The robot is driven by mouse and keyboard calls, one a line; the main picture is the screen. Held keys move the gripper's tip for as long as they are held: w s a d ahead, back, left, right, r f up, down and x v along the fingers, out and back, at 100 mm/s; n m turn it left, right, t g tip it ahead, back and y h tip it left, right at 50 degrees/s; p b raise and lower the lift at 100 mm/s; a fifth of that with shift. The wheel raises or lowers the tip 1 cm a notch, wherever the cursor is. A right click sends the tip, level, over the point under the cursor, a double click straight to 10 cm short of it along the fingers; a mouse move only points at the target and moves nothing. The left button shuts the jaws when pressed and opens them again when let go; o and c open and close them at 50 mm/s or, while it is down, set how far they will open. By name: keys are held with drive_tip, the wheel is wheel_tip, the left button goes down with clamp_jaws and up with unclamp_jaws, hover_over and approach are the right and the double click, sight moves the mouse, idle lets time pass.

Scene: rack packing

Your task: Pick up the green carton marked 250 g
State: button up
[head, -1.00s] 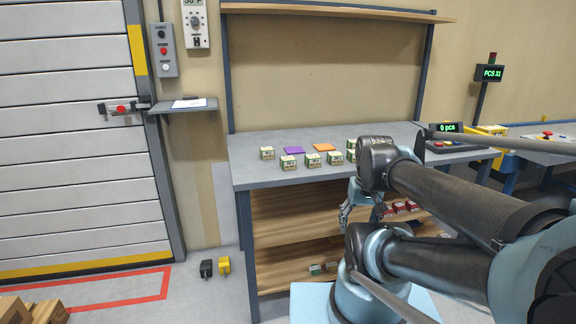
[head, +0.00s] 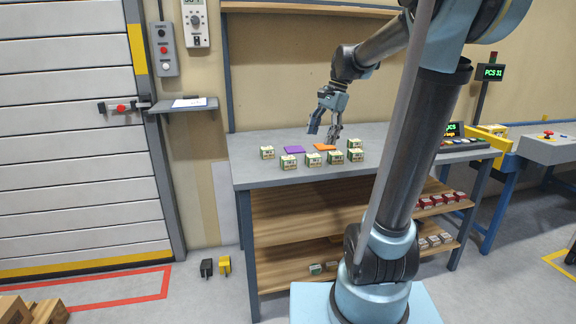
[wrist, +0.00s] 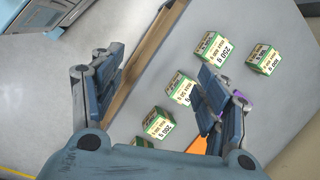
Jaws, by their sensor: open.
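Several green and cream cartons stand on the grey worktop. One carton (wrist: 211,46) at the top in the wrist view has a label that appears to read 250 g; it seems to match the carton (head: 290,162) at the front left in the head view. Another carton (wrist: 158,122) may carry a similar mark. My gripper (head: 325,132) is open and empty above the back of the worktop, near the orange mat. Its open fingers (wrist: 162,75) also show in the wrist view, the right one overlapping the middle carton's edge.
A purple mat (head: 294,150) and an orange mat (head: 325,147) lie behind the front cartons. More cartons (head: 356,155) stand at the right. An upper shelf (head: 300,7) runs above the worktop (head: 255,178). A display unit (head: 452,130) stands at the right end.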

drive_tip(key=w+a+r+m+g+y, duration=0.1)
drive_tip(key=w+a+r+m, duration=0.25)
drive_tip(key=w, duration=0.65)
approach(289, 158)
drive_tip(key=shift+m, duration=0.25)
drive_tip(key=x, duration=0.5)
drive_tip(key=shift+w+d+f, duration=0.15)
drive_tip(key=shift+w+d, duration=0.1)
drive_tip(key=shift+w, duration=0.1)
drive_tip(key=shift+a+x, duration=0.15)
drive_tip(key=shift+x, duration=1.2)
drive_tip(key=shift+a+x, duration=0.2)
drive_tip(key=shift+x, duration=1.1)
drive_tip(key=shift+s, duration=0.15)
drive_tip(key=c, duration=1.3)
